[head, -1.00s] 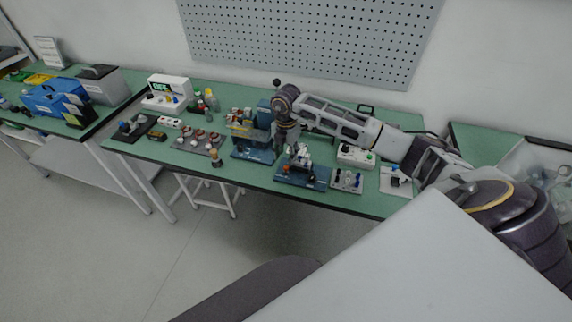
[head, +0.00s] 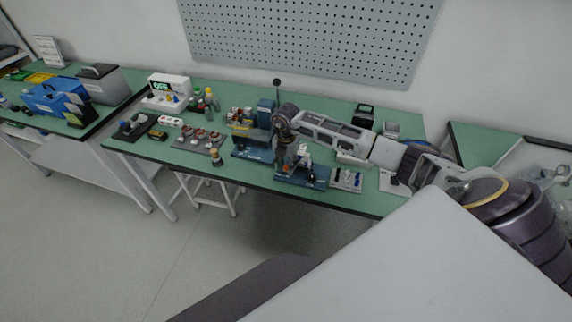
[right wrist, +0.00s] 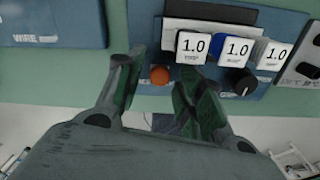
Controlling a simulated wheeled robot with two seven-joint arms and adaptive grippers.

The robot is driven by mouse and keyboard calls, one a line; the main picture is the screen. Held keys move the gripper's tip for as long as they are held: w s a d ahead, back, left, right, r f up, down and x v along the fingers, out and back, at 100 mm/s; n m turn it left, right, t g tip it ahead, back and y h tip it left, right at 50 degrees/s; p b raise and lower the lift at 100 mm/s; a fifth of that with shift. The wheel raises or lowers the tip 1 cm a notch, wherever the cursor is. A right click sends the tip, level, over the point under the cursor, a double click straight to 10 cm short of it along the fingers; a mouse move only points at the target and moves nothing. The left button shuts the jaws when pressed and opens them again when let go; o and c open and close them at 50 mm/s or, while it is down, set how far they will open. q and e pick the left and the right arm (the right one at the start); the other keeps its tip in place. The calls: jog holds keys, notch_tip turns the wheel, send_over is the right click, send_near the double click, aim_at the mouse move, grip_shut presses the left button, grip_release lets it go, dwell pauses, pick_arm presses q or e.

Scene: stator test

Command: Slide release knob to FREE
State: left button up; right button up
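My right gripper (head: 283,166) points down at the front of the blue test fixture (head: 303,180) on the green bench. In the right wrist view its two fingers (right wrist: 160,92) are spread apart. A round orange knob (right wrist: 159,75) shows between the fingertips, at the front of the blue fixture base (right wrist: 143,30). I cannot tell whether either finger touches it. A black knob (right wrist: 240,82) sits to the right of the fingers. No FREE marking is readable, and lettering near the knobs is partly hidden by the right finger. My left gripper is not in view.
Three white tags reading 1.0 (right wrist: 191,47) stand just behind the knobs, close to the right finger. Another blue fixture marked WIRE (right wrist: 50,22) is to the left.

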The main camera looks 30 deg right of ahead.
grip_shut()
jog(key=shift+w, duration=0.1)
jog(key=shift+w+a+b, duration=0.55)
jog(key=shift+w+a, duration=0.2)
jog(key=shift+w, duration=0.1)
jog(key=shift+r, duration=0.1)
jog(key=shift+o, duration=1.1)
grip_release()
jog(key=shift+w+a, duration=0.1)
notch_tip(320, 180, up, 12)
